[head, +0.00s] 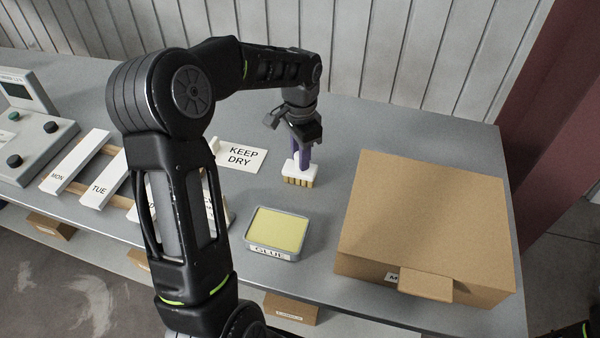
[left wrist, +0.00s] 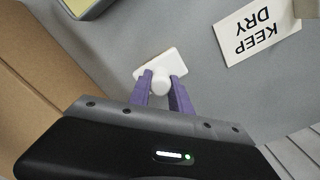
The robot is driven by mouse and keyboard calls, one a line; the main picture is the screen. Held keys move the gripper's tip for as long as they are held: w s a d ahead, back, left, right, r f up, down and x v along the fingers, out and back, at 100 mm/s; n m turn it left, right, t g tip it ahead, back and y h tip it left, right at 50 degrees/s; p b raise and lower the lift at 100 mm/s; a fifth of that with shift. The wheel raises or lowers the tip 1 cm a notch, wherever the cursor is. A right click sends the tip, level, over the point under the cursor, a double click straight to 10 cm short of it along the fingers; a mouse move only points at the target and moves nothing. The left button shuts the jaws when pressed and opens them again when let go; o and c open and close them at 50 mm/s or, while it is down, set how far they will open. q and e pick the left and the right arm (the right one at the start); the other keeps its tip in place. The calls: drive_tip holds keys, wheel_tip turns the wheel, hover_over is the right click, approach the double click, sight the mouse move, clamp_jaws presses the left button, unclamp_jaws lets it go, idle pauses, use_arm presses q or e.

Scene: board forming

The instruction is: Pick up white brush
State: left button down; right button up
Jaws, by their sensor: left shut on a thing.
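The white brush (head: 298,174) stands upright on the grey table, with its tan bristles pointing down. It also shows in the left wrist view (left wrist: 174,66) from above, with a white head and a round white handle end. My left gripper (head: 302,156) points down over the brush, and its purple fingers (left wrist: 164,92) are shut on the handle. From these views I cannot tell whether the bristles touch the table. My right gripper is not in view.
A glue tray (head: 277,255) with yellow content is in front of the brush. A large cardboard box (head: 430,220) stands to the right. A "KEEP DRY" card (head: 240,155) lies to the left. Day-labelled white boards (head: 104,180) and a control box (head: 30,135) are further left.

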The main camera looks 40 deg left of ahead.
use_arm(q)
drive_tip(key=shift+r, duration=0.1)
idle(0.7)
wheel_tip(320, 180, up, 10)
drive_tip(key=shift+f+b, duration=0.1)
drive_tip(key=shift+b, duration=0.5)
drive_tip(key=c, duration=1.7)
unclamp_jaws()
drive_tip(key=shift+c, duration=0.2)
clamp_jaws()
